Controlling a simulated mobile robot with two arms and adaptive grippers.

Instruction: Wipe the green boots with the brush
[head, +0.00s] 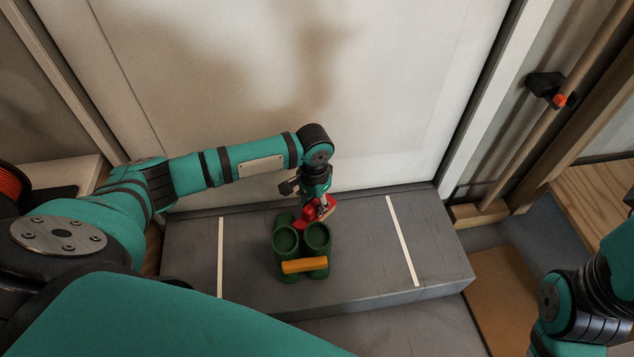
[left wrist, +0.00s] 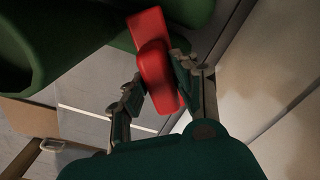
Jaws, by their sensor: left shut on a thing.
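The green boots (head: 287,240) stand side by side on a grey step, with an orange-yellow piece (head: 305,265) across their front. My left gripper (head: 323,206) is just behind the right boot and is shut on the red brush (head: 304,214). In the left wrist view the red brush (left wrist: 153,62) sits between the two fingers, close to a green boot (left wrist: 75,45). I cannot tell whether the brush touches the boot. My right arm shows at the lower right of the head view, but its gripper is out of the picture.
The grey step (head: 250,275) has two white stripes, with free room on both sides of the boots. A pale door (head: 400,100) rises right behind the step. A brown mat (head: 515,300) lies to the right. An orange spool (head: 12,187) is at the left edge.

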